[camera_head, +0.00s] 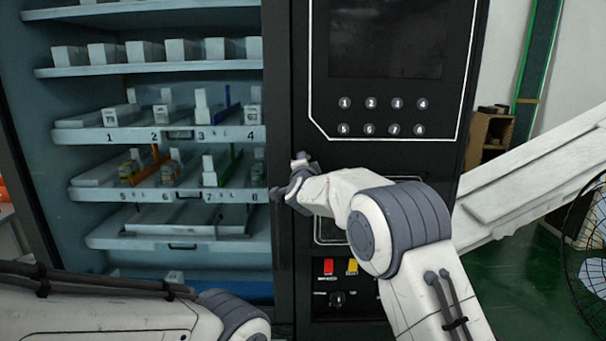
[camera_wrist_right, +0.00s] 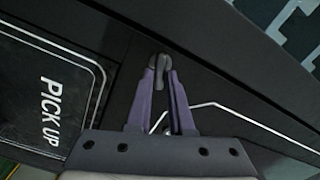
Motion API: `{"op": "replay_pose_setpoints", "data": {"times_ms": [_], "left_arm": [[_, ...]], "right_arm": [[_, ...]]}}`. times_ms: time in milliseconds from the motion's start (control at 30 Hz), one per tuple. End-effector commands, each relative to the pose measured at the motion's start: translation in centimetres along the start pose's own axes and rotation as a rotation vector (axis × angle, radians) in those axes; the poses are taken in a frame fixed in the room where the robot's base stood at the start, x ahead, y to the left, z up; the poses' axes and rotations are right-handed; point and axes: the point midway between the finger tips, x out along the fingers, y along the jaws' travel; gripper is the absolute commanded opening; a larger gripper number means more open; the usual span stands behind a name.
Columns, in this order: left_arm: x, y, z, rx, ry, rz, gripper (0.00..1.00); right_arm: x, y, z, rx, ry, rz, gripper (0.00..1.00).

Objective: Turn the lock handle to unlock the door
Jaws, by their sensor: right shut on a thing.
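My right gripper (camera_head: 293,184) is at the dark door edge of the black vending machine, between the glass door and the control panel. In the right wrist view its purple fingers (camera_wrist_right: 160,82) are shut on a small dark lock handle (camera_wrist_right: 158,64) set on the black frame. The handle is mostly hidden by the gripper in the head view. The glass door (camera_head: 160,90) appears shut, with the shelves behind it. My left gripper is out of view; only part of the left arm shows at the lower left.
The panel has a dark screen (camera_head: 387,38) and numbered buttons (camera_head: 371,103). A PICK UP flap (camera_wrist_right: 40,95) is beside the gripper. Below are red (camera_head: 328,266) and yellow switches. A wooden shelf (camera_head: 488,132) and a fan (camera_head: 590,235) stand at the right.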

Motion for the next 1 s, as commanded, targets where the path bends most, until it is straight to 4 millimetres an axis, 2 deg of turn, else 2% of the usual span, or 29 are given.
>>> {"op": "replay_pose_setpoints", "data": {"times_ms": [33, 100, 400, 700, 1000], "left_arm": [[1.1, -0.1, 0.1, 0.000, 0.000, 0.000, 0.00], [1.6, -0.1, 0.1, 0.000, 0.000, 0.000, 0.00], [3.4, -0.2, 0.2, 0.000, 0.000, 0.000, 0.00], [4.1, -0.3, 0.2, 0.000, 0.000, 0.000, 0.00], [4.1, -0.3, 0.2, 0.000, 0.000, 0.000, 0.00]], "right_arm": [[0.0, 0.5, 0.1, 0.044, 0.002, 0.000, 0.00], [0.0, 0.5, 0.1, 0.102, 0.001, 0.001, 0.00], [0.0, 0.5, 0.1, 0.299, 0.001, 0.002, 0.00], [0.0, 0.4, 0.0, 0.391, 0.001, 0.003, 0.00], [0.0, 0.4, 0.0, 0.406, 0.001, 0.004, 0.00]]}}
